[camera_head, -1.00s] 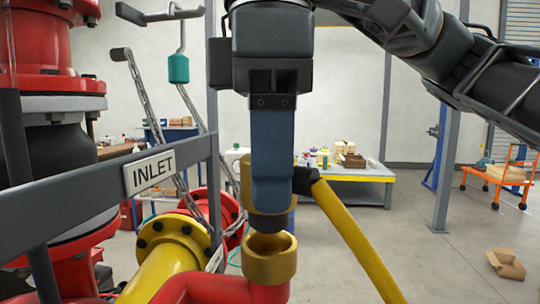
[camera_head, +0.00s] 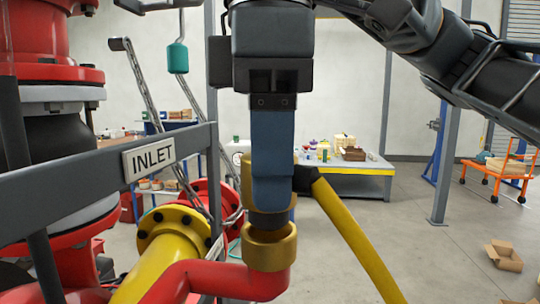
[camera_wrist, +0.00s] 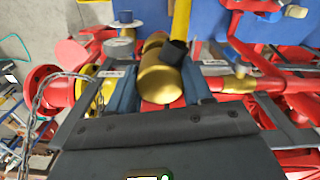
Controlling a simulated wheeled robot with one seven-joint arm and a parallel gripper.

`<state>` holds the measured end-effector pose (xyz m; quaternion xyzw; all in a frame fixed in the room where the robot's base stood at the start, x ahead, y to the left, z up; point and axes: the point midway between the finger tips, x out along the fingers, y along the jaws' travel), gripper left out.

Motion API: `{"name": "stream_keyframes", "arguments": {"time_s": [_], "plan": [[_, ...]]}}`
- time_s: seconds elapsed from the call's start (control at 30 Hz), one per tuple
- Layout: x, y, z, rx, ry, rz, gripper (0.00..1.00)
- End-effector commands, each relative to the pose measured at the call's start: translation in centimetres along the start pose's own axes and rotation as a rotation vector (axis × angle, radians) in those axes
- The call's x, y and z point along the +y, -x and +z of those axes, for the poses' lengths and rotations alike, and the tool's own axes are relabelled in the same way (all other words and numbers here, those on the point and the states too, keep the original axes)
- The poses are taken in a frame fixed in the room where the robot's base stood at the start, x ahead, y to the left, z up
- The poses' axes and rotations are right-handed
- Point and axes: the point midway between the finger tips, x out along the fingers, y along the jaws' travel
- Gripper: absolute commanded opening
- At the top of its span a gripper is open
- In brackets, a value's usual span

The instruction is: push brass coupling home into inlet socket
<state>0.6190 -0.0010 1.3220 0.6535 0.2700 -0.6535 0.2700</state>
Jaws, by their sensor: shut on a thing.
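My gripper (camera_head: 272,190) points down with its blue fingers shut on the brass coupling (camera_wrist: 160,82). A yellow hose (camera_head: 350,235) leaves the coupling by a black elbow toward the lower right. The inlet socket (camera_head: 269,250), a brass cup on a red pipe, opens upward directly below. The coupling's dark lower end is at the socket's mouth and appears to have entered it; the depth is hidden. The coupling looks roughly upright.
A grey rail with the INLET sign (camera_head: 149,158) runs at the left, close to my gripper. Red pump parts and a yellow flanged pipe (camera_head: 165,262) lie at lower left. A grey post stands behind. Open floor (camera_head: 430,260) lies to the right.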

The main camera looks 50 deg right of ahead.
Motion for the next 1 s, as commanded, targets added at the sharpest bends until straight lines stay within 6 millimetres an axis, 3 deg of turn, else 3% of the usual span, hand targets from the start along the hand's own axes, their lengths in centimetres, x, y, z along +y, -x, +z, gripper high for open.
{"name": "stream_keyframes", "arguments": {"time_s": [1.0], "plan": [[0.0, -1.9, 0.0, 0.0, 0.0, 0.0, 0.14]]}}
